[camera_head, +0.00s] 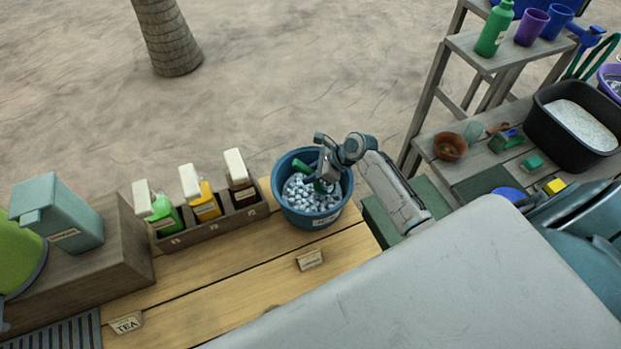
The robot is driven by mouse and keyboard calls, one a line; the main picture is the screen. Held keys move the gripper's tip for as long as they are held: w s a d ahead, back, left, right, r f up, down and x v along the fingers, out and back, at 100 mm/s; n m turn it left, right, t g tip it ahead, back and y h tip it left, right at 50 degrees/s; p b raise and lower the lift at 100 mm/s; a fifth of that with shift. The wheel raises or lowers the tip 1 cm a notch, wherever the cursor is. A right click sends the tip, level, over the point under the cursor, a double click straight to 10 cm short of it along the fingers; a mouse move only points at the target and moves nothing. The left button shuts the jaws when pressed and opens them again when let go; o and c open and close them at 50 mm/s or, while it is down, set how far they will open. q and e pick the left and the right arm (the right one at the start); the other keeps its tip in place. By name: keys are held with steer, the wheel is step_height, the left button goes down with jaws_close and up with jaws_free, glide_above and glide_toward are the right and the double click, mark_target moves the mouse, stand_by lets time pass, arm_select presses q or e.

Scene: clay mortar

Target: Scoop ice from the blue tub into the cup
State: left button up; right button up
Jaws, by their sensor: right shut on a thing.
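The blue tub (312,217) stands on the wooden counter in the middle of the head view and holds many pale ice cubes (301,196). My right gripper (322,178) is over and partly inside the tub, shut on a green tool (301,167) that looks like a scoop. Its scooping end is hidden by the gripper and the ice. I cannot tell if ice lies in it. A purple cup (531,27) and a blue cup (556,21) stand on the upper shelf at the top right. Which cup is meant is unclear. My left gripper is not in view.
A wooden rack (212,226) with several white-capped bottles stands left of the tub. A small label (309,260) sits in front of the tub. A teal canister (59,216) is at far left. At right, a shelf holds a black bin (548,133). The counter front is mostly clear.

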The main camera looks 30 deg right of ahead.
mark_target(296, 161)
steer(key=shift+g+h, duration=0.3)
steer(key=shift+h, duration=0.1)
steer(key=r, duration=0.6)
steer(key=shift+w+a+r, duration=0.3)
steer(key=a+r+g+h, duration=0.1)
steer(key=w+r+g+h, duration=0.1)
steer(key=shift+w+a+r+h, duration=0.1)
steer(key=shift+a+r+h, duration=0.15)
steer(key=shift+a+h, duration=0.15)
steer(key=shift+w+a+r+g+h, duration=0.15)
steer(key=shift+r+g+h, duration=0.3)
steer(key=shift+h, duration=0.15)
steer(key=shift+w+a+r+g+h, duration=0.15)
steer(key=shift+r+g+h, duration=0.25)
steer(key=shift+h, duration=0.2)
steer(key=shift+s+f, duration=0.1)
steer(key=shift+f, duration=0.05)
